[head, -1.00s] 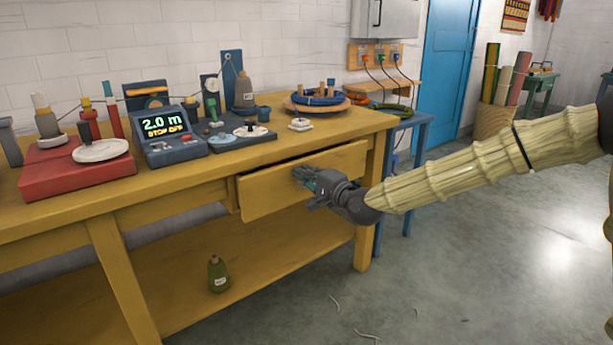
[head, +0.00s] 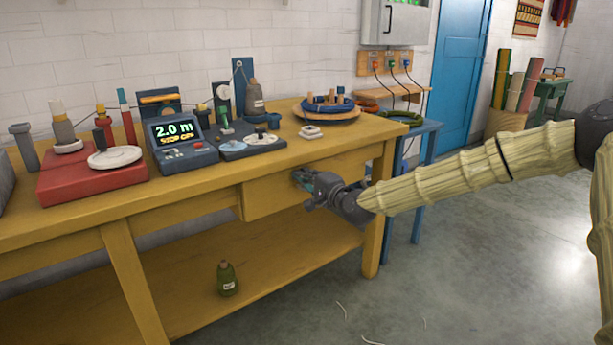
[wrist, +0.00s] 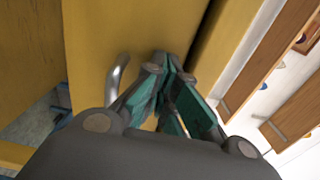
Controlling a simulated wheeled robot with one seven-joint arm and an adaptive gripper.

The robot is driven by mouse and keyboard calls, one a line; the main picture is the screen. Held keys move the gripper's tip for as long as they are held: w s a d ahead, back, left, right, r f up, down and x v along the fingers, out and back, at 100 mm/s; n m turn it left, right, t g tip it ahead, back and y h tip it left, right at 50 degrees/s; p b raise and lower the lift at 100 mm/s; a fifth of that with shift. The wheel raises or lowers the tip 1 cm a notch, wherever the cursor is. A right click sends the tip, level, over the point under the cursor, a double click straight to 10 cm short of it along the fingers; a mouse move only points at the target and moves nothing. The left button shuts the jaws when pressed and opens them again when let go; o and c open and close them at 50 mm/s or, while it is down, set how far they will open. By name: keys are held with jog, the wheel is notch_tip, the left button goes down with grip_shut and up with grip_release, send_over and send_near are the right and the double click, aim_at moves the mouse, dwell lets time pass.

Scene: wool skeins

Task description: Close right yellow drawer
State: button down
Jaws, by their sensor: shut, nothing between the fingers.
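A curved metal handle (wrist: 117,78) shows left of the fingers. My gripper hides part of the drawer front in the head view.
The bench top holds a blue display unit (head: 180,143), a red base (head: 92,178), a small white item (head: 311,132) and a tray with blue coils (head: 328,110). A green bottle (head: 227,278) stands on the lower shelf. A blue stool (head: 420,170) is right of the bench.

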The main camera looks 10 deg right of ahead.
jog(key=shift+w+r, duration=0.1)
jog(key=shift+r, duration=0.15)
jog(key=shift+s+f, duration=0.1)
jog(key=shift+s, duration=0.15)
jog(key=p+v, duration=0.4)
jog(key=v, duration=0.9)
jog(key=s+a+f+n+g+h, duration=0.1)
jog(key=s+a+f+n+g, duration=0.15)
jog(key=s+f, duration=0.65)
jog(key=s+a+f+n+g+h, duration=0.1)
jog(key=s+a+f+g, duration=0.2)
jog(key=f, duration=1)
jog(key=s+a+f+n+g, duration=0.1)
jog(key=s+f+n+g, duration=0.15)
jog(key=s+f, duration=0.65)
jog(key=s+d+f+n+g+h, duration=0.25)
jog(key=s+f, duration=0.35)
jog(key=s, duration=0.4)
jog(key=s+d+f+n+g+h, duration=0.25)
jog(key=s+d+f, duration=0.2)
jog(key=s, duration=0.55)
jog(key=s+d+f+n+g+h, duration=0.1)
jog(key=s+d+f+g, duration=0.2)
jog(key=s+f, duration=0.5)
notch_tip(320, 180, up, 36)
jog(key=s+p, duration=0.1)
jog(key=p, duration=3.3)
jog(key=shift+s+d, duration=0.35)
